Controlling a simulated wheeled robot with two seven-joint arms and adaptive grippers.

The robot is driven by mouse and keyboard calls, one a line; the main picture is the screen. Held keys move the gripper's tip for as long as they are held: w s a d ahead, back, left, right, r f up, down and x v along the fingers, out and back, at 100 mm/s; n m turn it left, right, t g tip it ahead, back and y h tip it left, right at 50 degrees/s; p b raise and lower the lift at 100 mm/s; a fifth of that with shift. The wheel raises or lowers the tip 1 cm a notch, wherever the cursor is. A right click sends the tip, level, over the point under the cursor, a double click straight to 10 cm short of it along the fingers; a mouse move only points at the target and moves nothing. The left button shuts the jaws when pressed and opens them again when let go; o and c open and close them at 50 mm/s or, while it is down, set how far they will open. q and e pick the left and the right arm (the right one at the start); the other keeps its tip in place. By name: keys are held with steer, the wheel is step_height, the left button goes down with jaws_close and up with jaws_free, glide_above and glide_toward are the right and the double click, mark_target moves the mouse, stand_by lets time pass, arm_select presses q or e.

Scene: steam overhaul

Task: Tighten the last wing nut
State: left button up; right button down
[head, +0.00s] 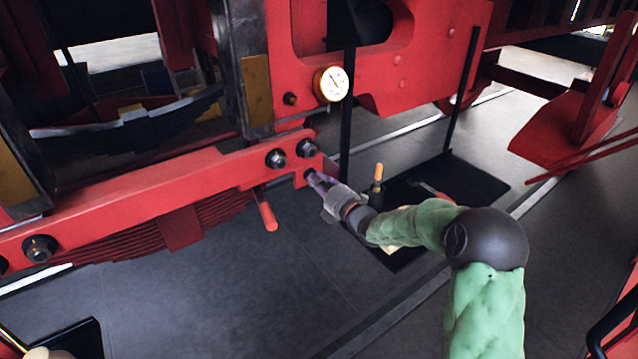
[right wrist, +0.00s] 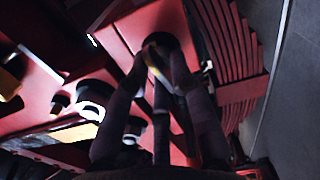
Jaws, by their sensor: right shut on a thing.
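My right gripper (head: 316,181) reaches to the right end of a long red beam (head: 180,186), just below its dark nuts. In the right wrist view the fingers (right wrist: 163,62) close together on a small yellowish piece (right wrist: 154,58), which looks like the wing nut, in front of a dark round opening or stud end. In the head view the gripper hides this piece. How tight it sits cannot be told. My left gripper is not in view.
Dark nuts (head: 276,158) sit on the beam. The grey floor in front is open.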

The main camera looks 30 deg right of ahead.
steer(key=shift+m+b, duration=0.5)
steer(key=shift+b, duration=0.25)
steer(key=shift+r+m+b, duration=0.15)
steer(key=shift+m+b, duration=0.15)
steer(key=shift+m, duration=0.1)
steer(key=shift+r, duration=0.1)
steer(key=c, duration=1.2)
jaws_free()
steer(key=shift+c, duration=0.2)
